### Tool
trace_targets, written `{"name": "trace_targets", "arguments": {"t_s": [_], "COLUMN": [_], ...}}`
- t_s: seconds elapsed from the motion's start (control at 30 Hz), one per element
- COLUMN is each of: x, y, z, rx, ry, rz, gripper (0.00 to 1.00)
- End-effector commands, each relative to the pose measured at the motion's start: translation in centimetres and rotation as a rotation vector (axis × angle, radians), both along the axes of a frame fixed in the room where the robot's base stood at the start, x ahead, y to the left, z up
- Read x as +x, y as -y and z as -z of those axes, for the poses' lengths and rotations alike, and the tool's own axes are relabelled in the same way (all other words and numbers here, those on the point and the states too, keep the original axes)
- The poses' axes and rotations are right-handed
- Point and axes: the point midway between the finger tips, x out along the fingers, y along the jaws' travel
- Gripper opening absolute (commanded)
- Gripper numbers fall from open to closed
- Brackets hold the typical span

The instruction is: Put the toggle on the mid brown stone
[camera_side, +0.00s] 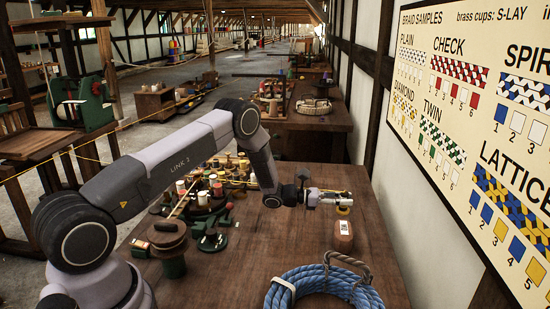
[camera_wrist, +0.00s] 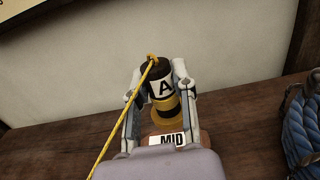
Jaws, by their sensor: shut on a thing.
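The toggle (camera_wrist: 157,88) is a dark cylinder with a white patch lettered A, a yellow band and a wider yellow-brown base. A yellow cord runs from its top. My gripper (camera_wrist: 159,76) is shut on it, one finger on each side; the gripper (camera_side: 340,196) shows end-on to the wall in the side view. The mid brown stone (camera_side: 343,236), a brown block with a white label, stands on the bench below the toggle. In the wrist view, its MID label (camera_wrist: 168,139) shows just below the toggle's base.
A blue rope coil (camera_side: 322,288) lies on the bench (camera_side: 255,262) near the front. Several spools and bobbins (camera_side: 212,190) crowd the bench to the left of my gripper. A board of braid samples (camera_side: 470,90) hangs on the right wall. Bare bench surrounds the stone.

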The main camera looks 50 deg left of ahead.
Motion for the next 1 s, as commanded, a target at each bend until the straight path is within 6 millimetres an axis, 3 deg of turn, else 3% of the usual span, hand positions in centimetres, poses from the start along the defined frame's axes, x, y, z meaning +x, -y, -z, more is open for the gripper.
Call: {"name": "trace_targets", "arguments": {"t_s": [0.27,0.47,0.87,0.9,1.0], "x": [1.8,1.7,1.7,1.7,1.7], "y": [0.1,0.0,0.0,0.0,0.0], "z": [2.2,4.9,5.4,5.4,5.4], "rx": [0.001,0.000,0.001,0.001,0.001], "ry": [0.002,0.000,0.001,0.001,0.001], "rz": [0.000,-0.001,-0.001,-0.001,-0.001], "gripper": [0.00,0.00,0.00,0.28,0.41]}}
